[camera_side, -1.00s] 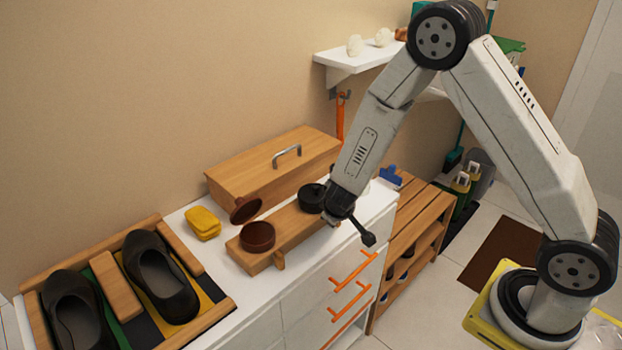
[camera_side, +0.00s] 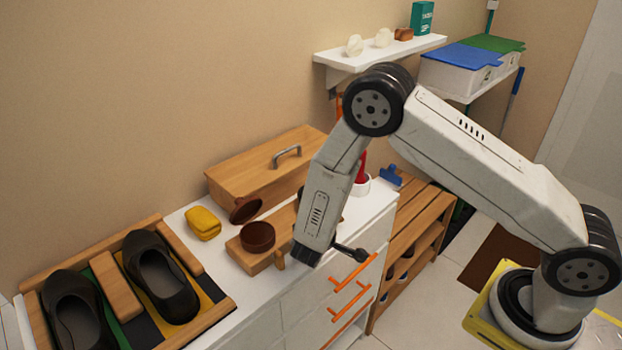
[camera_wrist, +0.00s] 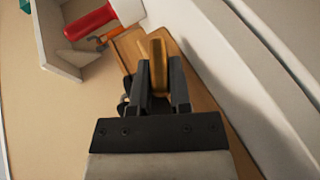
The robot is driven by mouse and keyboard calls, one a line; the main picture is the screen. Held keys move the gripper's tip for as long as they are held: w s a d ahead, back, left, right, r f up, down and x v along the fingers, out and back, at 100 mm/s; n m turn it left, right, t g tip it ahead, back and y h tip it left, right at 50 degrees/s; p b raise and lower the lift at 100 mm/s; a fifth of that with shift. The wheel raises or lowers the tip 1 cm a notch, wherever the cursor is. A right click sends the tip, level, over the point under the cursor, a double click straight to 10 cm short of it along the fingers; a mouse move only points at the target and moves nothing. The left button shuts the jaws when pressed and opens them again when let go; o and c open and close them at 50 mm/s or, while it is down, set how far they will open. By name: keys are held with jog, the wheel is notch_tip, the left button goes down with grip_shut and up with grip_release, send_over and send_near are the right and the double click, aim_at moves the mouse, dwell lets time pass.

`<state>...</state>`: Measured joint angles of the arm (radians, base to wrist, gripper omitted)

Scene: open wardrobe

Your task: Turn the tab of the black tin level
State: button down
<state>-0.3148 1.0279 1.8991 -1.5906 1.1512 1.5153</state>
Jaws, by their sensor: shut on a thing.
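The tab sticks out past the fingertips. The black tin is hidden behind my arm in the side view; in the wrist view only small dark parts show left of the fingers. I cannot tell the tab's exact angle.
A yellow cloth (camera_side: 203,223), a wooden box (camera_side: 262,166) and a red object (camera_side: 361,167) are near. Orange drawer handles (camera_side: 352,272) project below.

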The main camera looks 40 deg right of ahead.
jog(key=shift+h, duration=0.3)
jog(key=c, duration=0.6)
grip_release()
jog(key=shift+o, duration=0.2)
jog(key=shift+v, duration=3.95)
